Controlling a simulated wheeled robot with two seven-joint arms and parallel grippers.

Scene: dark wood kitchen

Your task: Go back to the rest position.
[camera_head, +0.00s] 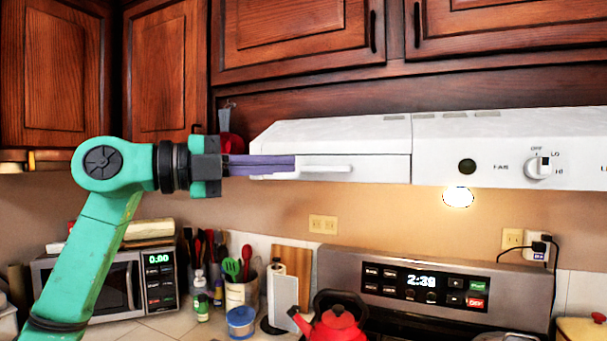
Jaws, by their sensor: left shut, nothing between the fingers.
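My left gripper (290,167) is in the camera_head view, on the green left arm that comes up from the lower left. Its purple-grey fingers point right and are shut with nothing between them. The fingers are in front of the left part of the white range hood (335,137); I cannot tell whether they touch it. My right gripper is not in view.
Dark wood cabinets (290,35) hang above. Below are a microwave (110,285), a utensil crock (240,292), a blue-lidded jar (241,320), a red kettle (335,325) and the stove's control panel (430,285). Free air lies between hood and counter.

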